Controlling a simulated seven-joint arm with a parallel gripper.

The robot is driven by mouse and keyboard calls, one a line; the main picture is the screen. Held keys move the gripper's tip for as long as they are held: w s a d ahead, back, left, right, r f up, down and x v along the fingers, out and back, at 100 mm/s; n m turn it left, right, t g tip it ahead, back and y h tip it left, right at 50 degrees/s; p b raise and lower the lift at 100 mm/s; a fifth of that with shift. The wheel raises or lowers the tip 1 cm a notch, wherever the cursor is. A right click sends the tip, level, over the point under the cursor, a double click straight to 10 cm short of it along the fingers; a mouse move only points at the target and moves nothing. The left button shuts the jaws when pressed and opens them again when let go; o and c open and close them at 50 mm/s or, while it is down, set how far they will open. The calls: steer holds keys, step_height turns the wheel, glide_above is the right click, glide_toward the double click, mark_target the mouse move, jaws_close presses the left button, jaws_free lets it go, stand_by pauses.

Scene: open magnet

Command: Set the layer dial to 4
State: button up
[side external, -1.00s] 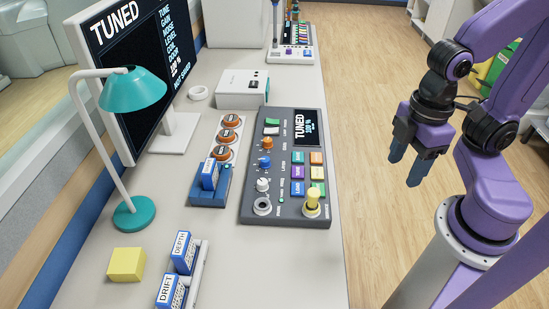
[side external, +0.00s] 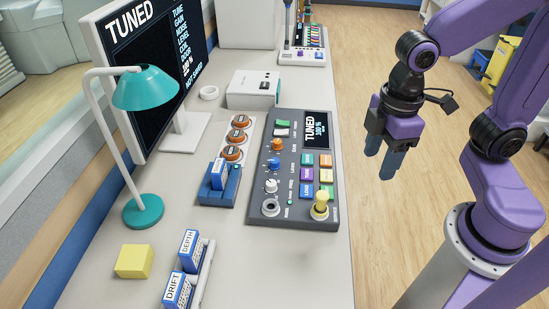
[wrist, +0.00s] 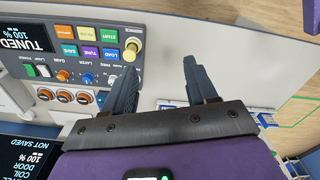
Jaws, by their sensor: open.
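The dark grey control panel (side external: 256,212) lies on the bench and shows its screen reading TUNED 100 %. The blue knob (side external: 273,165) appears to be the layer dial, between an orange knob (side external: 277,144) and a white knob (side external: 271,186). It also shows in the wrist view (wrist: 87,78), near the LAYER label; its setting is too small to read. My gripper (side external: 381,157) is open and empty, above and to the right of the panel. In the wrist view my gripper (wrist: 160,70) has its fingers apart, touching nothing.
A yellow-topped knob (side external: 320,205) stands at the panel's near right corner beside coloured buttons (side external: 326,176). Orange-topped discs (side external: 238,136) and a blue holder (side external: 216,196) sit left of the panel. A teal lamp (side external: 146,88), monitor (side external: 140,60) and yellow block (side external: 134,261) stand farther left.

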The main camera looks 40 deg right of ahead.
steer(key=w+a+f, duration=0.1)
steer(key=w+a, duration=0.3)
steer(key=w, duration=1.1)
glide_above(275, 161)
step_height(275, 161, down, 6)
step_height(275, 161, down, 17)
steer(key=shift+w+f, duration=0.1)
steer(key=shift+w, duration=0.05)
steer(key=c, duration=1.1)
